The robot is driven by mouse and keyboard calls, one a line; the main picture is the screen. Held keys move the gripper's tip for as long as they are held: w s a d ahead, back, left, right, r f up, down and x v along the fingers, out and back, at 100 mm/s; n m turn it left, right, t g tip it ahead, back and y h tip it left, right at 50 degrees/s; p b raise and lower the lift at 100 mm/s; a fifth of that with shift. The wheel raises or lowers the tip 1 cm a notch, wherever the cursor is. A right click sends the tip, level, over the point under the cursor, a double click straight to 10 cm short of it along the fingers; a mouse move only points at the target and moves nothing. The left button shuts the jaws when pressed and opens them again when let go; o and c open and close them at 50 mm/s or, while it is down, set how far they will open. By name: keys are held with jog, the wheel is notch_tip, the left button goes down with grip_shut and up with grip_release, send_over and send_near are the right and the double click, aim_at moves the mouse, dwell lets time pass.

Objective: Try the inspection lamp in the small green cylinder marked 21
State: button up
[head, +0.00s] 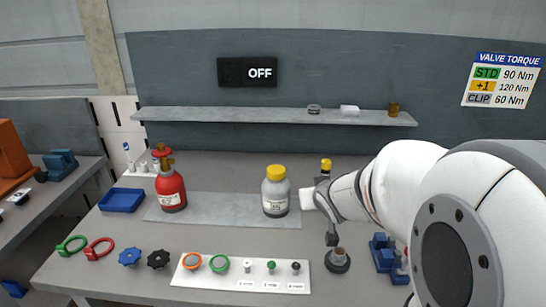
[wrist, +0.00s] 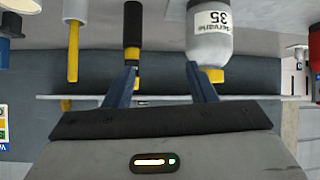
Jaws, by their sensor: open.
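I see no small green cylinder marked 21. A grey-white cylinder with a yellow cap (head: 276,196) stands on the bench mat; its label reads 35, and it shows inverted in the wrist view (wrist: 211,38). A red cylinder (head: 172,190) stands to its left. A black-and-yellow tool (wrist: 133,40), perhaps the inspection lamp, shows beyond my fingers; its yellow top appears in the head view (head: 326,165). My gripper (wrist: 161,68) is open and empty, with the cylinder marked 35 ahead of one finger. My arm hides part of the bench in the head view.
A white tray (head: 225,282) with rings and small fittings lies at the front. Valve wheels (head: 129,257) and a blue tray (head: 121,200) are to the left. A dark round stand (head: 337,262) and blue vice (head: 386,251) sit near my arm. A shelf (head: 230,115) runs behind.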

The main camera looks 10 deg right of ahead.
aim_at(324, 167)
jog(key=w+d+f+t+b, duration=0.1)
jog(key=w+d+t, duration=0.1)
jog(key=w+d+f+t+y+b, duration=0.1)
jog(key=w+d+t, duration=0.1)
jog(key=w+d, duration=0.1)
jog(key=w+d+f+t+b, duration=0.1)
jog(key=w+d+t, duration=0.2)
jog(key=shift+w+d+f+n+b, duration=0.1)
jog(key=shift+w+n+b, duration=0.1)
jog(key=shift+n+b, duration=0.15)
jog(key=w, duration=0.2)
jog(key=w+p, duration=0.1)
jog(key=w, duration=0.2)
jog(key=w+p, duration=0.1)
jog(key=w, duration=0.1)
jog(key=shift+w+d+r, duration=0.1)
jog(key=shift+w+r, duration=0.25)
jog(key=shift+c, duration=0.2)
grip_shut()
